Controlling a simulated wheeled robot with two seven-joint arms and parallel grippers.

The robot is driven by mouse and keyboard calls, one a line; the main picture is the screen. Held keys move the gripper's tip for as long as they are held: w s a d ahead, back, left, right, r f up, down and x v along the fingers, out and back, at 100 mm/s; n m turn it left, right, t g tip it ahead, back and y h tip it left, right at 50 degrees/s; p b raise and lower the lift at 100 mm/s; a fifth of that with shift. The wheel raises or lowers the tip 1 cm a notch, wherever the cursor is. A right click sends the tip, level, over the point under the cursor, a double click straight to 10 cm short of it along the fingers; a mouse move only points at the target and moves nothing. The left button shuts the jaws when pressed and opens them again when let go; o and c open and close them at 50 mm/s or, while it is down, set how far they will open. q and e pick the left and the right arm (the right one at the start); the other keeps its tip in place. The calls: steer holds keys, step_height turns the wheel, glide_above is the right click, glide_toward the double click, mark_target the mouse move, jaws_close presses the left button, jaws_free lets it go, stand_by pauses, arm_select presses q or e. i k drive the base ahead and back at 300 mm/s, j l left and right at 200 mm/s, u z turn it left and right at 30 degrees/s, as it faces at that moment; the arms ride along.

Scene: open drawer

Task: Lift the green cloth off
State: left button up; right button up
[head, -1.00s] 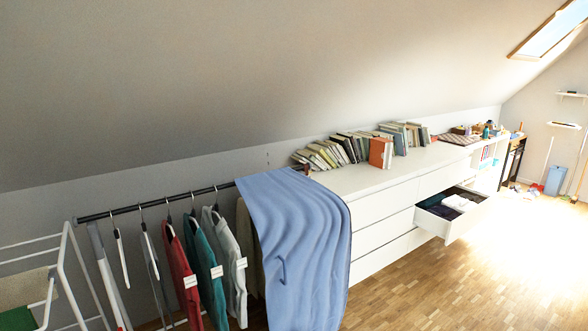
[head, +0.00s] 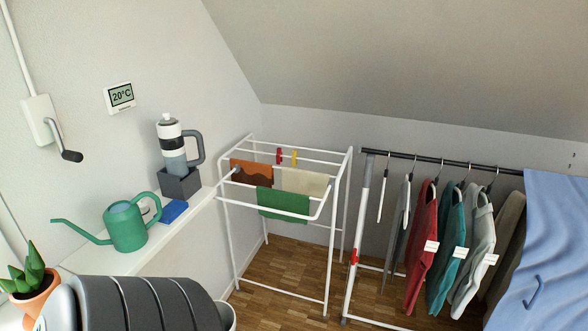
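The green cloth (head: 283,204) hangs folded over the front rail of the white drying rack (head: 330,240) in the head view. Its lower edge hangs free below the rail. A brown-orange cloth (head: 250,174) hangs to its left and a cream cloth (head: 305,183) hangs behind it to the right. Neither my left nor my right gripper is in view.
Left of the rack, a white ledge (head: 100,262) holds a green watering can (head: 128,226), a blue box (head: 173,211) and a flask (head: 171,145). A dark grey ribbed object (head: 140,300) fills the lower left. A clothes rail (head: 440,161) stands right.

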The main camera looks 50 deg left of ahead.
mark_target(277, 200)
steer(key=u, duration=1.75)
